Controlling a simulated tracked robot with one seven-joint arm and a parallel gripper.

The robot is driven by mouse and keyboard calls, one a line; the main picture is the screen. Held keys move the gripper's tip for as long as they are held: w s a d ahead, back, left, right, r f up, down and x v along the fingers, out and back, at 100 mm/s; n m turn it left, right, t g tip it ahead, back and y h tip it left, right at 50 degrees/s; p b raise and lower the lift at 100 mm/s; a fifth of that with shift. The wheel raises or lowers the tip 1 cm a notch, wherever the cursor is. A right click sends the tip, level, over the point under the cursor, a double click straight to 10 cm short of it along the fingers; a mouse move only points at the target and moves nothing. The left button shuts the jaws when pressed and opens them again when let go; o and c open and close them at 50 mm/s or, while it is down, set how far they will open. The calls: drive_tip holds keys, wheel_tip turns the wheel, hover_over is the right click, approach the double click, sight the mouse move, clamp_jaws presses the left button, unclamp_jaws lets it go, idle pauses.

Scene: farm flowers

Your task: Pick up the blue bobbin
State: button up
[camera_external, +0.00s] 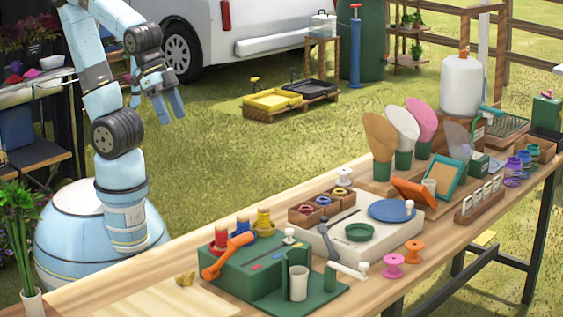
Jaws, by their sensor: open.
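Two small blue candidates for the blue bobbin show. One blue bobbin (323,201) sits in the middle compartment of a wooden box, between a red one and a pale one. A blue thread spool (243,224) stands on the green winding machine (238,272), between a red and a yellow spool. I cannot tell which is meant. My gripper (166,112) is open and empty, fingers pointing down. It is raised above the grass at the upper left, well away from the table and both blue items.
The wooden table (335,181) runs diagonally to the upper right. A pink bobbin (393,265) and an orange bobbin (414,251) stand by its front edge. A cream tray (402,231) with a blue disc (391,210) is beside the box. Bare wood (155,297) lies left of the green machine.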

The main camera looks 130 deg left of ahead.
drive_tip(key=w+d+f+n+t+h, duration=0.1)
drive_tip(key=w+d+f+n+h, duration=0.25)
drive_tip(key=w+f+n, duration=0.35)
drive_tip(key=w+d+f+n+h, duration=0.2)
drive_tip(key=w+d+f+n, duration=0.3)
drive_tip(key=w+f, duration=0.4)
drive_tip(key=w+a+r+n+t+h, duration=0.1)
drive_tip(key=a+r+n+t, duration=0.3)
drive_tip(key=r, duration=0.4)
drive_tip(key=w+a+r+n+t+h, duration=0.1)
drive_tip(key=w+a+r+n+t, duration=0.15)
drive_tip(key=r+n, duration=0.5)
drive_tip(key=w+a+r+n+t, duration=0.1)
drive_tip(key=a+r+n+t, duration=0.35)
drive_tip(key=r, duration=0.35)
approach(243, 222)
drive_tip(key=w, duration=0.2)
drive_tip(key=shift+g, duration=0.4)
drive_tip(key=shift+x, duration=3.55)
